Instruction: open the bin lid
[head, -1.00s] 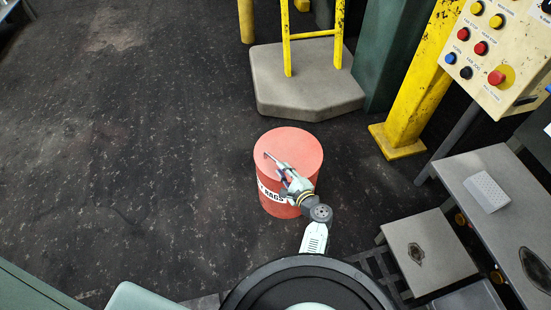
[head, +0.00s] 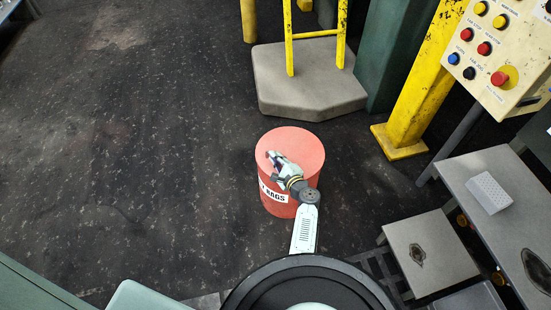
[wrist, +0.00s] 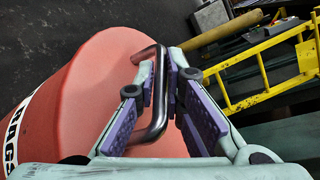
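The bin (head: 308,185) is a red cylinder with a white label reading "RAGS", standing on the dark floor. Its round red lid (head: 308,150) lies flat on top and looks closed. The lid also shows in the wrist view (wrist: 85,75). A dark metal bar handle (wrist: 161,118) is on the lid. My gripper (wrist: 167,72) is at the lid, with its purple-padded fingers apart, one on each side of the handle. I cannot tell whether either finger touches it. In the head view my gripper (head: 271,156) is over the lid's left part and hides the handle.
A grey base plate (head: 305,90) with yellow rails stands behind the bin. A yellow post (head: 405,130) and a button panel (head: 490,55) are to the right. Grey tables (head: 430,250) stand at the lower right. The floor left of the bin is clear.

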